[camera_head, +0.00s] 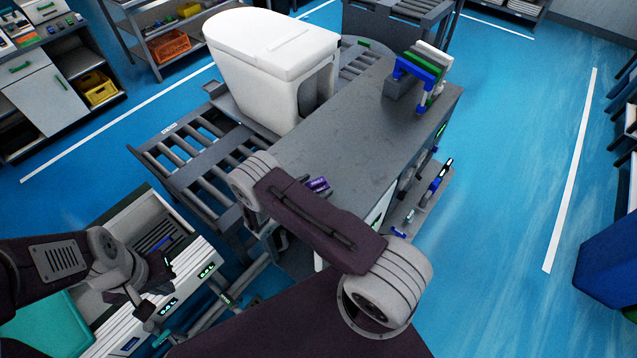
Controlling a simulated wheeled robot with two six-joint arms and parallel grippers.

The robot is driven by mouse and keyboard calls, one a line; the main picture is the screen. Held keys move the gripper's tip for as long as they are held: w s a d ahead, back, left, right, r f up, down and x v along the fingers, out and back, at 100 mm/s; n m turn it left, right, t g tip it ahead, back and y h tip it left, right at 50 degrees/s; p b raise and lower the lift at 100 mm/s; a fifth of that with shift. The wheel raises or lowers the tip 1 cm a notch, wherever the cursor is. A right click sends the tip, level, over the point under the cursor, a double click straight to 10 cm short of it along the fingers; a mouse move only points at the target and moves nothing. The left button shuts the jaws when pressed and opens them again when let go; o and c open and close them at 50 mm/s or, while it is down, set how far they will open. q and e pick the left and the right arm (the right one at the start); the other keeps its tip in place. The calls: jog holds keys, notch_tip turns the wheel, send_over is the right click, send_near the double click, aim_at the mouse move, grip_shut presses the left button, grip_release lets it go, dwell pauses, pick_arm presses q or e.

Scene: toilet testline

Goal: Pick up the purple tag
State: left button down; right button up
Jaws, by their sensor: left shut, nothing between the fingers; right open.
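A small purple piece with pale marks, which looks like the purple tag (318,184), lies on the near left part of the grey workbench (340,135), just beyond my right forearm. The forearm covers the bench right beside it, so its lower edge may be partly hidden. My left gripper (150,290) is at the lower left, over the white drawer unit, shut and empty, well away from the purple piece. My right arm reaches across the middle of the view.
A white toilet (272,62) stands on the roller conveyor (195,150) behind the bench. A rack with blue, green and white handles (420,70) is at the bench's far right corner. The white drawer unit (190,290) is below my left gripper. The bench's middle is clear.

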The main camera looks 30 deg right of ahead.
aim_at(319, 184)
jog(key=x, duration=0.3)
jog(key=shift+w+d+f, duration=0.1)
jog(key=shift+w+d, duration=0.05)
jog(key=shift+d, duration=0.2)
jog(key=shift+a, duration=0.35)
jog(key=shift+c, duration=0.3)
jog(key=shift+s+a+r, duration=0.2)
jog(key=shift+s+r, duration=0.1)
jog(key=shift+s, duration=0.05)
grip_shut()
